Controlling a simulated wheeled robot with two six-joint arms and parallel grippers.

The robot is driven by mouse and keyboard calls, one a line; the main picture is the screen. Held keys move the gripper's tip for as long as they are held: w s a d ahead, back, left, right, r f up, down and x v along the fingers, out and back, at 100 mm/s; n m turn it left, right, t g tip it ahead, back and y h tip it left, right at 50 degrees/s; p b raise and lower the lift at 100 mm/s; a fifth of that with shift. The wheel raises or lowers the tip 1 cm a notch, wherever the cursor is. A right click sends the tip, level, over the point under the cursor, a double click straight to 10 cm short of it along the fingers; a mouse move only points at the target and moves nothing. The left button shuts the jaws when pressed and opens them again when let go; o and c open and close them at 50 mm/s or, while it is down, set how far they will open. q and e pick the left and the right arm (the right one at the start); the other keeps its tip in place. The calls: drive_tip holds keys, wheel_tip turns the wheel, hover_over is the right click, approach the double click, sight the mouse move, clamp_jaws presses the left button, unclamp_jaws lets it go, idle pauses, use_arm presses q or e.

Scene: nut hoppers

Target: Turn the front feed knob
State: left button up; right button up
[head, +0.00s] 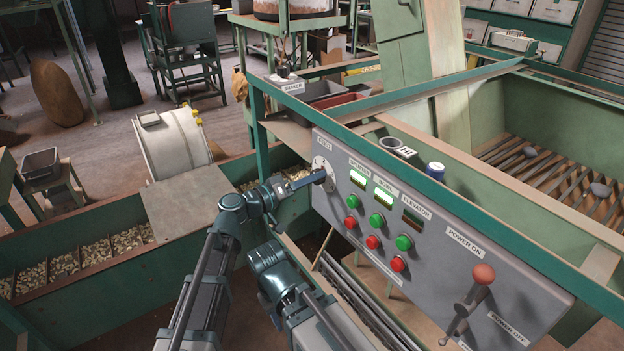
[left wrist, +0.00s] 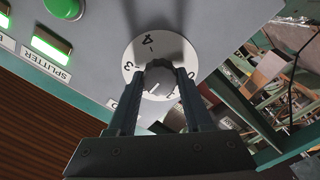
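The feed knob (left wrist: 160,78) is a grey round knob on a white numbered dial (left wrist: 149,50), seen in the left wrist view. A thin pale line marks its face. The dial (head: 323,167) sits at the left end of the grey control panel in the head view, under the FEED label. My left gripper (head: 321,176) reaches the dial from the left. In the left wrist view its two dark fingers (left wrist: 161,85) flank the knob and appear to touch both sides. My right arm is low in the middle of the head view; its fingers cannot be made out.
The grey panel (head: 440,228) carries green and red buttons, lit indicators and a red-knobbed lever (head: 483,274). A green rail (head: 400,165) runs above it. A blue-capped jar (head: 435,171) stands on the ledge. A nut trough (head: 80,263) lies at left.

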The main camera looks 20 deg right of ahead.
use_arm(q)
clamp_jaws()
drive_tip(key=shift+n, duration=0.3)
drive_tip(key=n, duration=1.1)
idle(0.4)
drive_tip(key=o, duration=0.8)
unclamp_jaws()
drive_tip(key=shift+o, duration=0.2)
